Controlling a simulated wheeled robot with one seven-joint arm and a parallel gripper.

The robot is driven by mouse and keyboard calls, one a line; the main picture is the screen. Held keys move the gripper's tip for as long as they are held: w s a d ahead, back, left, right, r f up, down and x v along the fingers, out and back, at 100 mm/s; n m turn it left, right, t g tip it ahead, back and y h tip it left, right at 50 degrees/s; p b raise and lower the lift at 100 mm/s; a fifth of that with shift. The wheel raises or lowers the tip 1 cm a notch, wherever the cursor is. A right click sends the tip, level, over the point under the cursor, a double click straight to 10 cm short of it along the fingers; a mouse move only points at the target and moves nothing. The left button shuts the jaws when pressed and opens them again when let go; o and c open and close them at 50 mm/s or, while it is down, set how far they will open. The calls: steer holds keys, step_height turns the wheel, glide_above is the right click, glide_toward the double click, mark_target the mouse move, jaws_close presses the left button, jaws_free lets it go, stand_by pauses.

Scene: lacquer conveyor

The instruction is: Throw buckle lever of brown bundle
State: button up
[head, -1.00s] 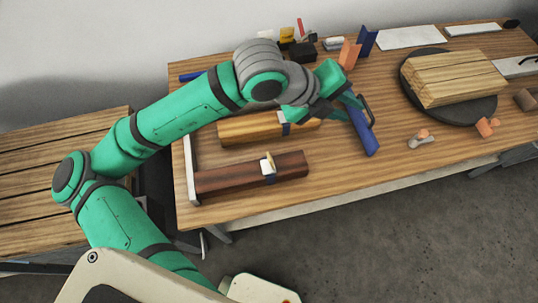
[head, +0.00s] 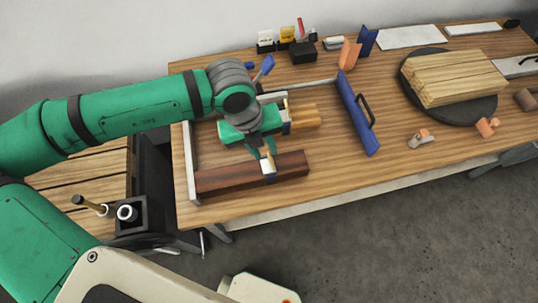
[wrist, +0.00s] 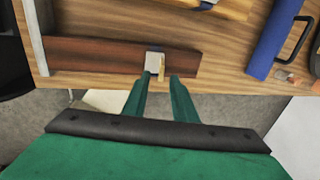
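The brown bundle (head: 225,178) lies on the front left of the wooden table, its left end near a pale upright rail. A pale strap with a buckle (head: 269,172) crosses it right of its middle. In the wrist view the brown bundle (wrist: 100,56) runs across the top, with the whitish buckle (wrist: 153,60) and a brass-coloured lever (wrist: 162,68) standing on it. My gripper (wrist: 159,77) is open, its two fingertips either side of the lever's near end. In the head view my gripper (head: 262,152) hangs over the buckle and partly hides it; contact cannot be told.
A yellowish bundle (head: 305,117) lies behind the brown one, partly covered by my gripper. A blue bar (head: 352,108) with a black handle stands to the right. Further right, pale boards (head: 452,77) rest on a dark round turntable (head: 483,110). Table between is mostly clear.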

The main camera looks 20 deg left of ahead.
mark_target(269, 156)
steer(key=x, duration=0.5)
steer(key=shift+w+d+f, duration=0.1)
steer(key=shift+f, duration=0.2)
jaws_close()
